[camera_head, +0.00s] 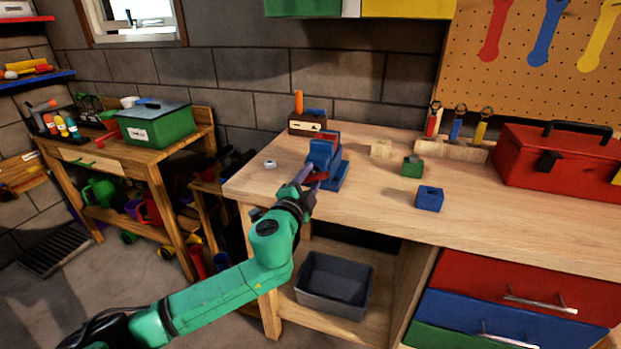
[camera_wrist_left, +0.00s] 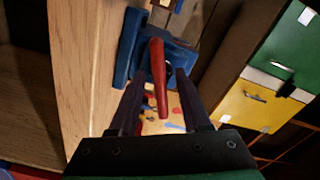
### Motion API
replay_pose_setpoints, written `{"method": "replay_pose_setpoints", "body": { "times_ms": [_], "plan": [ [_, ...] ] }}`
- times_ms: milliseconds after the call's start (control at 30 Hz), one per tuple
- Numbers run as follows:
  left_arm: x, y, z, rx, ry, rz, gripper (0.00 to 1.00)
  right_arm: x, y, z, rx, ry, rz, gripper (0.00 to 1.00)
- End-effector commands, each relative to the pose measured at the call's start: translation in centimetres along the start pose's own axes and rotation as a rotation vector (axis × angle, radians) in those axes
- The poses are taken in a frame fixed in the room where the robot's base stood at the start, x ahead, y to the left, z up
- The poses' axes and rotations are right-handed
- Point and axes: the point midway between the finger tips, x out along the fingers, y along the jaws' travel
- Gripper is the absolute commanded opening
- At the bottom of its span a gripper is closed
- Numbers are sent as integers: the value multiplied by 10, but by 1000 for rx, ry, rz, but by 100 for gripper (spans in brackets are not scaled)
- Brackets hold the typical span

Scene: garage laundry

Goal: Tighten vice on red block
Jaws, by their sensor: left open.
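The blue vice (camera_head: 324,152) stands near the left front edge of the wooden workbench. In the left wrist view the vice (camera_wrist_left: 180,58) shows behind a red handle (camera_wrist_left: 158,70). The handle also shows as a small red bit in the head view (camera_head: 318,177). My left gripper (camera_head: 305,177) is at the front of the vice, open. In the wrist view its two dark fingers (camera_wrist_left: 157,88) are on either side of the handle, with gaps on both sides. My right gripper is not in view.
A blue block (camera_head: 429,199), a green block (camera_head: 412,167) and a wooden block (camera_head: 381,149) lie right of the vice. A small white piece (camera_head: 270,164) lies left of it. A red toolbox (camera_head: 555,165) stands at the right. A grey bin (camera_head: 334,284) sits below the bench.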

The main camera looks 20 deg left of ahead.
Motion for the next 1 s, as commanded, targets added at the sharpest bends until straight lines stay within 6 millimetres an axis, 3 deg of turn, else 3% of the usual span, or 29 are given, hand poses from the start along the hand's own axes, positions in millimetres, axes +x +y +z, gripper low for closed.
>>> {"method": "replay_pose_setpoints", "body": {
  "times_ms": [67, 133, 200, 233, 600, 833, 867, 900, 1000],
  "plan": [
    [0, 0, 0, 0, 0, 0, 48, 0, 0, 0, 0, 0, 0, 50],
    [0, 0, 0, 0, 0, 0, 28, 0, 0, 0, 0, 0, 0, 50],
    [0, 0, 0, 0, -1, 0, 2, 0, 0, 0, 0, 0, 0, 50],
    [0, 0, 0, 0, -1, 0, 0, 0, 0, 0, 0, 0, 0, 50],
    [0, 0, 0, 163, -1, 1, 0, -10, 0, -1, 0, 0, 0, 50],
    [-1, 1, 0, 167, -1, 1, 0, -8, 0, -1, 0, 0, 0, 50],
    [-1, 1, 0, 167, -1, 1, 35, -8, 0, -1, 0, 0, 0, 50],
    [-1, 1, 0, 167, -1, 1, 48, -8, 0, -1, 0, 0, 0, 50],
    [-1, 1, 0, 166, -1, 0, 48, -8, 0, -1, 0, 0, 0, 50]
  ]
}}
